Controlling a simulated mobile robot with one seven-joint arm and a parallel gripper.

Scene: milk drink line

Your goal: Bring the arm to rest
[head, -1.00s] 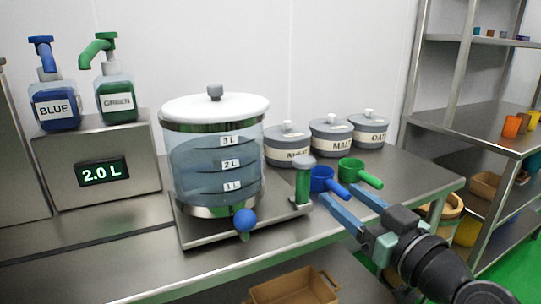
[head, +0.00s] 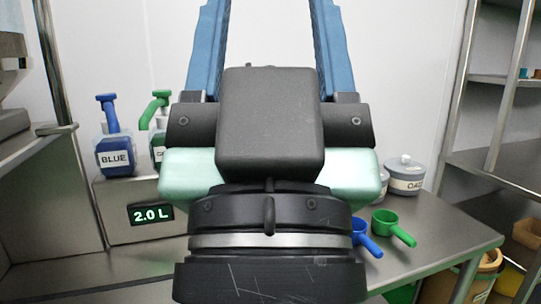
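My gripper (head: 268,30) fills the middle of the head view and points upward. Its two long blue fingers stand wide apart with nothing between them; their tips run out of the top of the picture. It is held up close to the camera, in front of the counter, touching nothing that I can see. My wrist and gripper body hide the large clear tank and most of the lidded jars.
The blue dispenser bottle (head: 115,150) and partly hidden green bottle (head: 157,138) stand on the box reading 2.0 L (head: 120,195). A blue scoop (head: 366,240), a green scoop (head: 392,228) and the OATS jar (head: 404,178) are on the counter (head: 450,235). Steel shelving (head: 500,165) stands right.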

